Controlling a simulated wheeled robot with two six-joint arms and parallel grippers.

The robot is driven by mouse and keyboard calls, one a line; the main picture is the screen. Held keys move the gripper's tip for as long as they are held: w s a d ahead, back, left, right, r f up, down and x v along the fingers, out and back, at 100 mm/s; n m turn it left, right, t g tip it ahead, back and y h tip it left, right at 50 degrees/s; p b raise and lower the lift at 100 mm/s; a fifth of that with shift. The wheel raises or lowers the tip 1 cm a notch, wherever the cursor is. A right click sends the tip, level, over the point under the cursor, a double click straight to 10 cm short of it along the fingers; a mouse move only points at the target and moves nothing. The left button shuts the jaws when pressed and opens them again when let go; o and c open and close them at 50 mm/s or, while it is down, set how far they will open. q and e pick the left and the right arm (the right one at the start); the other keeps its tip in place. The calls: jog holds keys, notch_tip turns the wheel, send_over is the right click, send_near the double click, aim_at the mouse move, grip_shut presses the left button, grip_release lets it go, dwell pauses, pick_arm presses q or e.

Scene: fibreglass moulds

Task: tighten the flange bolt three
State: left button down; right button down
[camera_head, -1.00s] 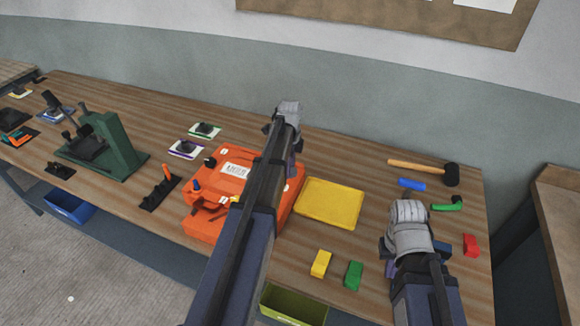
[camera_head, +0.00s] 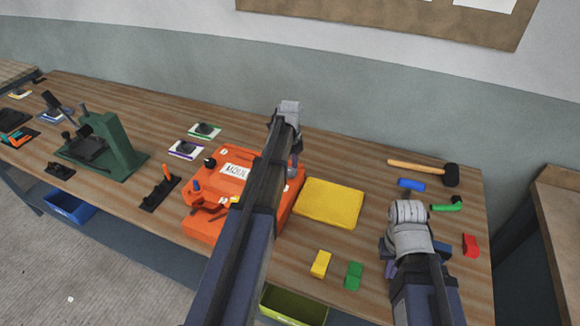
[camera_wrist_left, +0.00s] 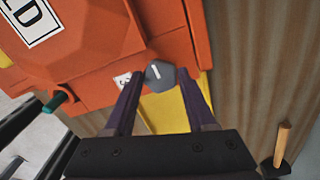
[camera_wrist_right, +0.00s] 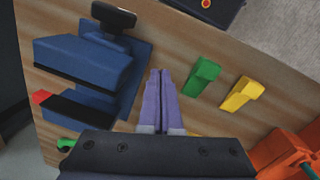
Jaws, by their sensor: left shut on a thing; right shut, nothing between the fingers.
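The orange mould (camera_head: 203,228) lies on the bench with a white lettered label (camera_head: 236,172) on top. In the left wrist view, a dark grey hexagonal bolt head (camera_wrist_left: 158,74) with a white mark sits at the edge of the mould (camera_wrist_left: 110,45). My left gripper (camera_wrist_left: 160,80) is shut on this bolt head, one finger on each side. A small white number label (camera_wrist_left: 122,80) beside it is partly hidden by a finger. In the head view my own arm hides the bolt. My right gripper (camera_wrist_right: 160,85) is shut and empty, above the bench at right.
A yellow pad (camera_head: 330,203) lies right of the mould. Yellow (camera_head: 320,263) and green (camera_head: 353,275) blocks lie in front. A blue vise (camera_wrist_right: 80,65) is beside my right gripper. A hammer (camera_head: 420,167) lies at the back right. A green press (camera_head: 110,145) stands left.

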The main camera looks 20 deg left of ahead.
aim_at(290, 169)
pick_arm(q)
jog(key=shift+c, duration=1.1)
grip_release()
notch_tip(290, 169, up, 8)
jog(key=p, duration=0.8)
jog(key=shift+f, duration=0.1)
